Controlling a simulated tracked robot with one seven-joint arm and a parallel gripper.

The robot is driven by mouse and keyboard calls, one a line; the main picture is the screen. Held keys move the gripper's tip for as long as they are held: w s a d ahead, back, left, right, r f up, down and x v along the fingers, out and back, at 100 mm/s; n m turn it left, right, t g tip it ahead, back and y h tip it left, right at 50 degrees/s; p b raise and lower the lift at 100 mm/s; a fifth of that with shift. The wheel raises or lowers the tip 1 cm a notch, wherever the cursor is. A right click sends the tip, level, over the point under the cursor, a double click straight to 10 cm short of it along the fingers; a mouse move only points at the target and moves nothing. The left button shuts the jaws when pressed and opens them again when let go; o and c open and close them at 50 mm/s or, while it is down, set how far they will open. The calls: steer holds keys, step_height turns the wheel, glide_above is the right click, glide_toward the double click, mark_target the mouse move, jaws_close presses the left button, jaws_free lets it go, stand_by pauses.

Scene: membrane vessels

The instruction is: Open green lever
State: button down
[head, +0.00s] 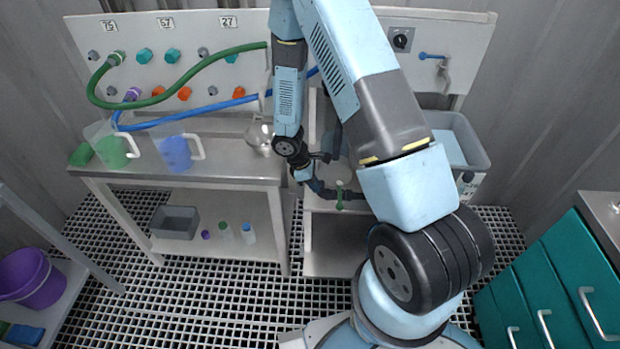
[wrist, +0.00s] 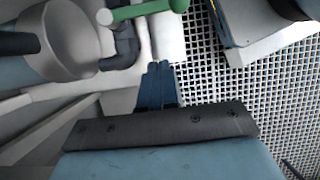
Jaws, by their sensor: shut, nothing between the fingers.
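The green lever (wrist: 148,9) is at the top of the wrist view, a bar with a rounded end, seen next to grey piping. In the head view it is a small green piece (head: 340,195) on the dark pipe (head: 355,196), below and right of my wrist. My gripper (wrist: 160,68) has its blue fingers together, with nothing between them. In the wrist view the fingertips lie just below the lever, with a visible gap in the picture. The fingertips are hard to make out in the head view.
A grey cylindrical vessel (wrist: 70,38) is close at left in the wrist view. A bench (head: 225,165) with a green jug (head: 112,150) and a blue jug (head: 175,152) stands left. A grey basin (head: 455,145) is right. Grating floor (head: 190,290) is open in front.

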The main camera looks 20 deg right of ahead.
mark_target(340, 195)
steer(key=s+d+f, duration=0.1)
steer(key=d+f, duration=0.2)
steer(key=d, duration=0.2)
steer(key=shift+s+f, duration=0.3)
steer(key=shift+s, duration=0.05)
steer(key=shift+d, duration=0.1)
